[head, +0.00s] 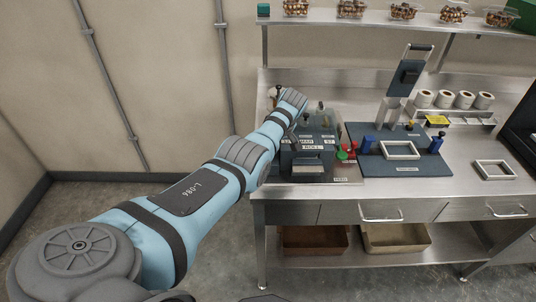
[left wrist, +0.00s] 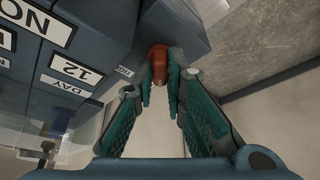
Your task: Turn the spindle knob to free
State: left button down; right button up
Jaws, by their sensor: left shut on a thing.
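In the left wrist view, an orange-brown knob (left wrist: 159,55) sits between the fingertips of my left gripper (left wrist: 160,80). The two teal fingers close on it from both sides. Beside it is the dark blue-grey body of a machine (left wrist: 95,35) with white labels, one reading DAY and 12. In the head view my left arm reaches to the machine (head: 310,158) at the left end of the steel bench. The fingers and the knob are hidden there by my wrist. I cannot read the knob's setting. My right gripper is not in view.
Red and green buttons (head: 343,154) are right of the machine. Further right, a blue press (head: 400,162) holds a pale frame, and another frame (head: 494,170) lies on the bench. Label rolls (head: 455,99) stand behind. A shelf (head: 390,20) above holds filled clamshell trays.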

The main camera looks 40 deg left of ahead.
pick_arm(q)
jog(key=shift+a, duration=0.1)
jog(key=shift+r, duration=0.1)
dwell(0.4)
jog(key=c, duration=1.6)
grip_release()
jog(key=shift+c, duration=0.2)
jog(key=shift+r, duration=0.1)
jog(key=v, duration=1.1)
jog(key=shift+r, duration=0.35)
